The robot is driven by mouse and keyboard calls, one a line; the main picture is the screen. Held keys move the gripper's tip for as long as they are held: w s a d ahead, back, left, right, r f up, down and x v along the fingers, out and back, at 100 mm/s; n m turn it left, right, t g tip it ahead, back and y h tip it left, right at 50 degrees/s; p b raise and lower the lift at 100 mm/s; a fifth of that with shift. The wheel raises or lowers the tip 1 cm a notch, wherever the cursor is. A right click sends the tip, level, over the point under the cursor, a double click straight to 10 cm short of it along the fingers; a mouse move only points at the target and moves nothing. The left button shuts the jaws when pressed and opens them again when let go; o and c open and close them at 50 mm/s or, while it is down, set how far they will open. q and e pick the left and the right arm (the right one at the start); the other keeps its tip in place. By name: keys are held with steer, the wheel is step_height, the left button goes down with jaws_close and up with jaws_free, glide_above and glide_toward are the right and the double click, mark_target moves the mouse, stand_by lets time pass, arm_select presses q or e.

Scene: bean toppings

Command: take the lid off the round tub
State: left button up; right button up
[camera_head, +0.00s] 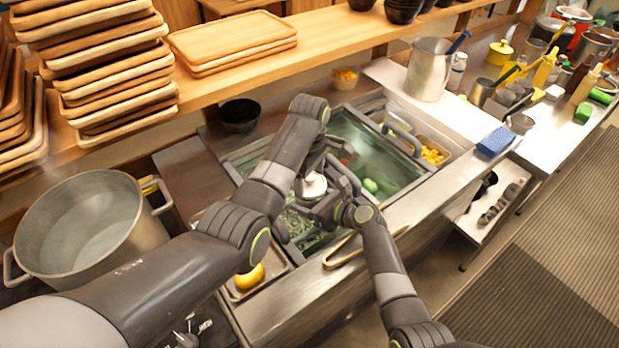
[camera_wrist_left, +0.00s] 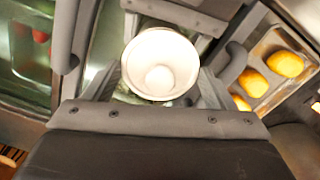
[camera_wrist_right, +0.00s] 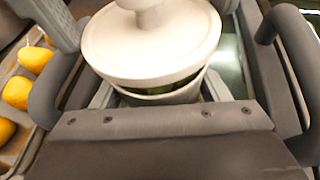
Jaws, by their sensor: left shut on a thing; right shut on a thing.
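The round tub (camera_wrist_right: 170,95) is pale and stands over the sunken counter well. Its cream lid (camera_wrist_right: 150,45) has a central knob (camera_wrist_right: 147,14). In the right wrist view a thin dark green gap shows between the lid and the tub's rim. The lid also shows in the head view (camera_head: 312,187), and from above in the left wrist view (camera_wrist_left: 160,50). My left gripper (camera_head: 310,168) comes from above and is shut on the lid, apparently at the knob. My right gripper (camera_head: 338,206) is low at the tub's side, shut on the tub. The fingertips are partly hidden.
A glassy well (camera_head: 365,150) with vegetables lies behind the grippers. A tray of yellow items (camera_head: 238,292) and tongs (camera_head: 350,250) are close in front. A large pot (camera_head: 80,225) stands left, and a wooden shelf (camera_head: 240,80) runs behind.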

arm_select(q)
steer(key=shift+r, duration=2)
arm_select(e)
steer(key=o, duration=1.4)
steer(key=shift+o, duration=0.2)
steer(key=shift+s+d, duration=0.1)
steer(key=shift+d, duration=0.05)
